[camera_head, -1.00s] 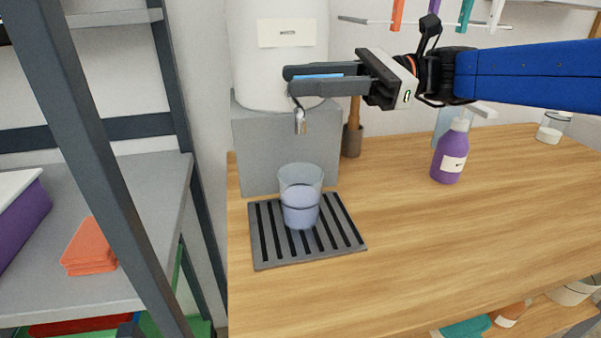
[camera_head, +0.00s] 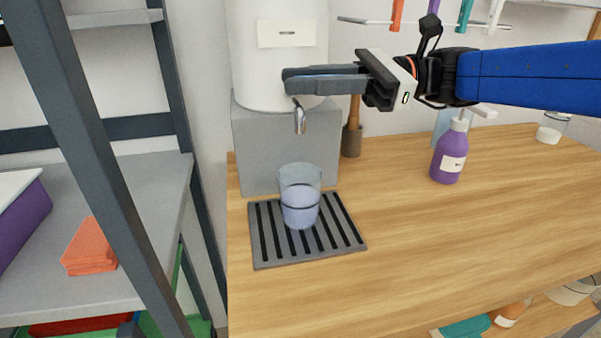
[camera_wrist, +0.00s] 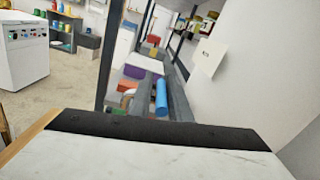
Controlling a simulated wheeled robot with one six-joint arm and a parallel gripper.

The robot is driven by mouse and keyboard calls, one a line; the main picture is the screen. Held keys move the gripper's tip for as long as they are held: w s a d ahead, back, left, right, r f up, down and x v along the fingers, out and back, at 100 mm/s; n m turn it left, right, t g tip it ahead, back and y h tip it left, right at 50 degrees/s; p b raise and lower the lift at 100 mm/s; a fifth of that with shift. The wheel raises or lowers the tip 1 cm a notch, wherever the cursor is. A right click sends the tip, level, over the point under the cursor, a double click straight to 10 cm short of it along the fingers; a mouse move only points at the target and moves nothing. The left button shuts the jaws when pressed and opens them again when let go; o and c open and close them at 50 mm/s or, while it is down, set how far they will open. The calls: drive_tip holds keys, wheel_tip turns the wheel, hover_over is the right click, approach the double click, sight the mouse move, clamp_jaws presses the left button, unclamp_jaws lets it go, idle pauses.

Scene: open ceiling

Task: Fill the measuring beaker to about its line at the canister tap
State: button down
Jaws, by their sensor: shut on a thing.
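The clear measuring beaker (camera_head: 300,208) stands upright on the slotted drip tray (camera_head: 258,262), below the tap spout (camera_head: 300,121) of the white canister (camera_head: 275,75). Pale bluish liquid fills its lower part, and a dark line runs around it. No stream is clearly visible. My gripper (camera_head: 288,82) is in front of the canister, above the spout. In the wrist view, its fingers (camera_wrist: 160,108) are shut on a blue tap handle (camera_wrist: 161,97). The fingers hide the handle in the head view.
A purple bottle (camera_head: 447,160) stands on the wooden counter (camera_head: 420,240) at right. A wooden-handled tool (camera_head: 352,140) stands beside the canister's grey base (camera_head: 250,145). A dark shelf post (camera_head: 110,170) rises at left. The counter right of the tray is clear.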

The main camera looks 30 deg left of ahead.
drive_tip(key=shift+w+r+m+t+y, duration=0.1)
drive_tip(key=shift+r+m+t+y, duration=0.05)
drive_tip(key=shift+m+t+y, duration=0.3)
drive_tip(key=shift+w+a+n+g+h, duration=0.1)
drive_tip(key=shift+a+n+g+h, duration=0.05)
drive_tip(key=shift+n+g+h, duration=0.7)
drive_tip(key=shift+g, duration=0.4)
drive_tip(key=c, duration=1.6)
unclamp_jaws()
drive_tip(key=shift+w, duration=0.1)
drive_tip(key=shift+o, duration=0.2)
